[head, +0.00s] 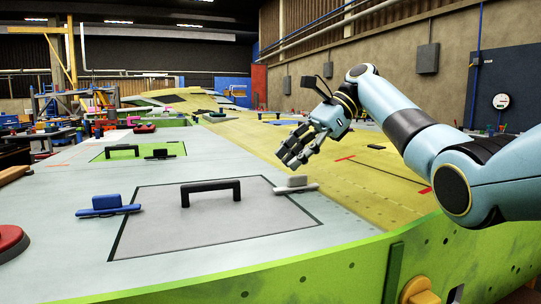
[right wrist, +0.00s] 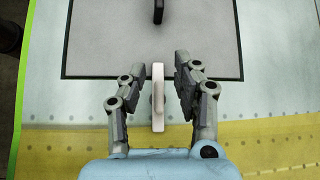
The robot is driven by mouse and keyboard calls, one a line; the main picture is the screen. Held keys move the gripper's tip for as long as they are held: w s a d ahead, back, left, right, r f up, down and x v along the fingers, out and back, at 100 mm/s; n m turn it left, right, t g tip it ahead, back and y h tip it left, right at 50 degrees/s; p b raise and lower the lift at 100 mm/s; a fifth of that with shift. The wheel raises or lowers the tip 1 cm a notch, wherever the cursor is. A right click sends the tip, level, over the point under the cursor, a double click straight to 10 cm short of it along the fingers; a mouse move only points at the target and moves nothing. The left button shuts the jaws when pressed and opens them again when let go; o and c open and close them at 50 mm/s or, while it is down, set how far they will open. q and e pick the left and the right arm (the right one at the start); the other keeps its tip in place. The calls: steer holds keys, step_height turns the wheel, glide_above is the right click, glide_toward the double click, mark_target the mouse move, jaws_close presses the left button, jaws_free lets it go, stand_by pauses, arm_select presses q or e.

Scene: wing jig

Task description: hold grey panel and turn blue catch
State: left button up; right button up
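The grey panel (head: 215,222) lies in the wing surface inside a dark outline, with a black handle (head: 210,186) standing on it. The blue catch (head: 108,205) is at the panel's left edge, and a light grey catch (head: 295,186) is at its right edge. My right gripper (head: 292,160) is above the grey catch and points down. In the right wrist view the fingers (right wrist: 159,60) are spread, with the grey catch (right wrist: 158,98) seen between them. In the head view a gap shows between fingertips and catch. My left gripper is in neither view.
A red round object (head: 10,240) sits at the left edge. The yellow wing section (head: 370,180) to the right is mostly clear. A green rim (head: 300,270) runs along the front.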

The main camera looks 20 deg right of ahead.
glide_toward(240, 190)
steer(key=shift+w+a+f+m+g, duration=0.4)
steer(key=shift+w+a+f, duration=0.1)
steer(key=shift+w+a, duration=0.15)
steer(key=x, duration=0.6)
steer(key=shift+a+f, duration=0.2)
steer(key=shift+f, duration=0.05)
steer(key=shift+s+a+f, duration=0.1)
steer(key=shift+a+f, duration=0.15)
steer(key=shift+f, duration=0.1)
steer(key=shift+f, duration=0.1)
steer(key=shift+c, duration=0.3)
jaws_close()
steer(key=shift+s, duration=0.15)
steer(key=shift+r, duration=0.25)
